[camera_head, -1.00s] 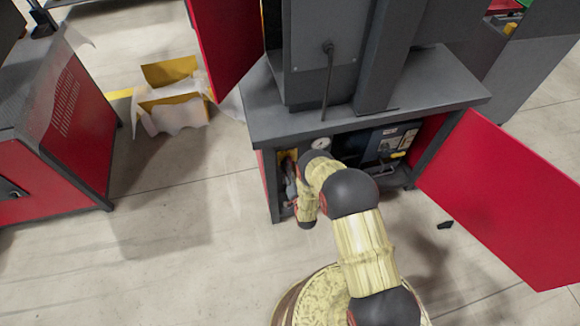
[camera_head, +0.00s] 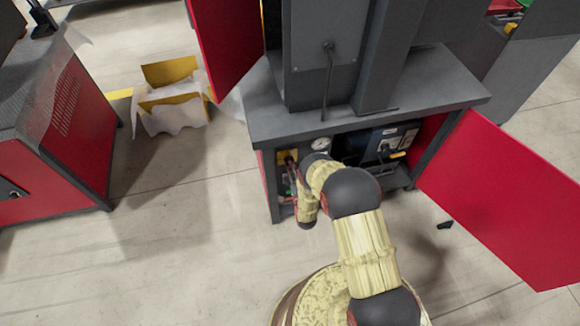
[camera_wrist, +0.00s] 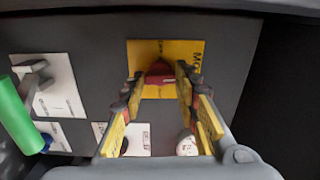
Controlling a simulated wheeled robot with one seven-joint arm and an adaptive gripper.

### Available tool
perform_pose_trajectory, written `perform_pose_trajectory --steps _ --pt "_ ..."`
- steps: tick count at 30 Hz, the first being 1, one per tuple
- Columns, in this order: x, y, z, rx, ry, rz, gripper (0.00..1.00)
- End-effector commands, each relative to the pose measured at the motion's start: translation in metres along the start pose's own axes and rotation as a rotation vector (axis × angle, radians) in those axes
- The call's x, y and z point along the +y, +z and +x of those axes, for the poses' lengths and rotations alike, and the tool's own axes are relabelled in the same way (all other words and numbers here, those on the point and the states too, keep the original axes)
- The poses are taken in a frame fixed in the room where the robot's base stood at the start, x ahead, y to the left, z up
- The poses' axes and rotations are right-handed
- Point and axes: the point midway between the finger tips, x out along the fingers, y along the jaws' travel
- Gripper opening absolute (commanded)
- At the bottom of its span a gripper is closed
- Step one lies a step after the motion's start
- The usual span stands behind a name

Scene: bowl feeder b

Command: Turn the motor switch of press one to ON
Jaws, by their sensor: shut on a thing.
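The motor switch is a red knob (camera_wrist: 160,72) on a yellow plate (camera_wrist: 148,50) with partly hidden lettering, in the upper middle of the wrist view. My gripper (camera_wrist: 160,85) has its two yellow-padded fingers on either side of the red knob and is shut on it. The fingers hide the knob's lower sides, and its exact pointing direction is hard to tell. In the head view the yellow plate (camera_head: 284,157) shows small inside the open left bay of the press cabinet (camera_head: 262,125); my arm hides much of that bay.
In the wrist view a lever with a green grip (camera_wrist: 17,115) is at left, and white label plates (camera_wrist: 52,85) lie beside and below. In the head view an open red door (camera_head: 500,195) stands right, with a gauge (camera_head: 320,143) and blue unit (camera_head: 375,145) inside.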

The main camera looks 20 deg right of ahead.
Motion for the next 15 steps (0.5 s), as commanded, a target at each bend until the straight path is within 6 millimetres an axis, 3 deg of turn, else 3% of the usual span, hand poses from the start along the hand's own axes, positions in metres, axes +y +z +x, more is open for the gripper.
perform_pose_trajectory --steps 15 --pt "0.0013 -0.0002 -0.0005 0.001 0.003 0.062 0.06"
